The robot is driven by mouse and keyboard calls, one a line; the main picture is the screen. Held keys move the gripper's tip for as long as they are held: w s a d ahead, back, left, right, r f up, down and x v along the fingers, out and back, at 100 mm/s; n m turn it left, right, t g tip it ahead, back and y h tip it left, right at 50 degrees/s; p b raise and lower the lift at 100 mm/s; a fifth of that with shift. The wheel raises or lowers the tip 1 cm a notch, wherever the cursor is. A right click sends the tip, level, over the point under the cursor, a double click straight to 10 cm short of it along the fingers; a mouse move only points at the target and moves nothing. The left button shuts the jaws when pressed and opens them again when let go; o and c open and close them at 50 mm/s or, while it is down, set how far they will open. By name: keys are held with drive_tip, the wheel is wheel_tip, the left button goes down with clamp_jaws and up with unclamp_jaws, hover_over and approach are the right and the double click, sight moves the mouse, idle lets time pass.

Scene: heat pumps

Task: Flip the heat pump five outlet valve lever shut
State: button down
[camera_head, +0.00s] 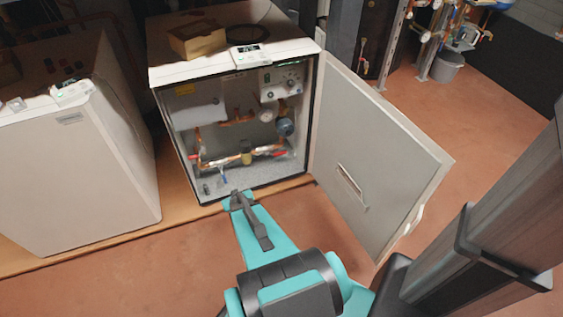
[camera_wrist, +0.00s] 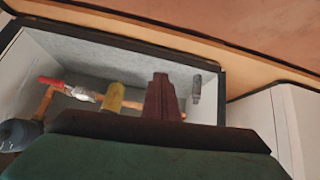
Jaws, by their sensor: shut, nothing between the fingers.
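The open heat pump cabinet (camera_head: 165,130) stands in the middle of the head view, with copper pipework inside. A red lever (camera_head: 279,153) sits at the right end of the lower pipe and also shows in the wrist view (camera_wrist: 50,82). Another red lever (camera_head: 194,157) is at the pipe's left end. I cannot tell which is the outlet valve lever; no label is readable. My gripper (camera_head: 237,196) is at the cabinet's lower front edge, below and in front of the pipe. In the wrist view, its fingers (camera_wrist: 160,85) are shut and empty, apart from the visible red lever.
The cabinet door (camera_head: 375,150) hangs open on the right, close to my arm. A yellow-brass fitting (camera_head: 246,155) sits mid-pipe, and a blue pump (camera_head: 285,127) is above the right lever. A second closed unit (camera_head: 75,165) stands left. Floor (camera_head: 490,120) is clear beyond the door.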

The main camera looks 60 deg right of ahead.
drive_tip(key=s+d+m+t+h+b, duration=0.3)
drive_tip(key=d+b, duration=0.5)
drive_tip(key=d, duration=1)
drive_tip(key=s+d+r+n+t+h+b, duration=0.2)
drive_tip(key=s+d+r+t+h+b, duration=0.1)
drive_tip(key=s+d+t+b, duration=0.3)
drive_tip(key=s+d, duration=0.2)
drive_tip(key=d, duration=0.1)
drive_tip(key=shift+s+d, duration=0.15)
drive_tip(key=shift+d, duration=0.05)
drive_tip(key=shift+d+f, duration=0.1)
drive_tip(key=w+d+f+b, duration=0.2)
drive_tip(key=w+d+b, duration=0.3)
drive_tip(key=w, duration=0.2)
drive_tip(key=shift+w+f+b, duration=0.2)
drive_tip(key=shift+f+b, duration=0.05)
drive_tip(key=shift+b, duration=0.1)
drive_tip(key=shift+d, duration=0.1)
